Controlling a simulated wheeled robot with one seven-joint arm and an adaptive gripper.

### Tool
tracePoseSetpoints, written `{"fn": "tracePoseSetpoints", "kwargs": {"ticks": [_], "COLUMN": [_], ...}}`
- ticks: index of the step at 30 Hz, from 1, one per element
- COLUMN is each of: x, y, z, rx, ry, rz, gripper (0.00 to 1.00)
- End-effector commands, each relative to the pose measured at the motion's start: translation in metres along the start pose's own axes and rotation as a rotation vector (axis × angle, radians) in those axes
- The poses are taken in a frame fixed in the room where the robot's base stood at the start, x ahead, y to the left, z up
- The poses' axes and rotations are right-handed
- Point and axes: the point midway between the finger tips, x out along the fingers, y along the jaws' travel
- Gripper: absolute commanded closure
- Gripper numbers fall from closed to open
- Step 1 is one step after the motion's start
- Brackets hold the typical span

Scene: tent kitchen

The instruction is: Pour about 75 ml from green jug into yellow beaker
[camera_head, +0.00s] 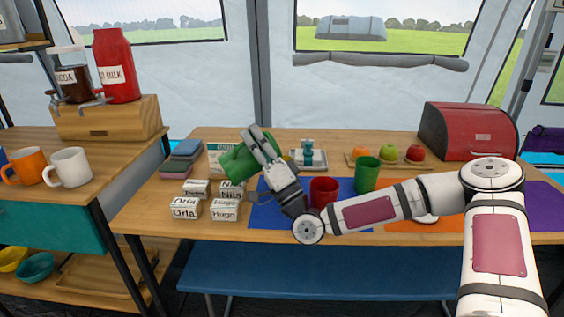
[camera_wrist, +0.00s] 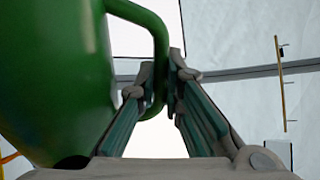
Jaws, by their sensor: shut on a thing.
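The green jug (camera_head: 238,165) is held up above the table, tilted well over, left of the table's middle. My gripper (camera_head: 258,142) is shut on its handle. In the wrist view the jug's body (camera_wrist: 55,75) fills the left side, and the handle (camera_wrist: 158,40) runs between the fingertips (camera_wrist: 165,85). The jug's mouth and contents are hidden, and I see no stream. A small yellow patch (camera_head: 291,153) shows just right of my fingers; it may be the yellow beaker, mostly hidden by my gripper. I cannot tell how the jug's lip lies to it.
White name boxes (camera_head: 185,207) stand at the left of the table. A red cup (camera_head: 323,191) and a green cup (camera_head: 367,174) stand right of my gripper. Behind are a tray (camera_head: 313,161), fruit (camera_head: 388,152) and a red bread bin (camera_head: 462,132). A blue bench (camera_head: 320,270) runs in front.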

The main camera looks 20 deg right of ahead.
Motion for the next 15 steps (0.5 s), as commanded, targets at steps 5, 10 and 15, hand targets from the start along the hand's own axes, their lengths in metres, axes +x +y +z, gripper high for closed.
{"fn": "tracePoseSetpoints", "kwargs": {"ticks": [5,10,15], "x": [-0.0004,-0.0009,-0.0011], "y": [-0.0008,-0.0006,-0.0004], "z": [-0.0018,-0.0029,-0.0043], "rx": [0.009,0.019,0.027], "ry": [0.010,0.019,0.027], "rz": [-0.004,-0.006,-0.007], "gripper": [1.00,1.00,1.00]}}
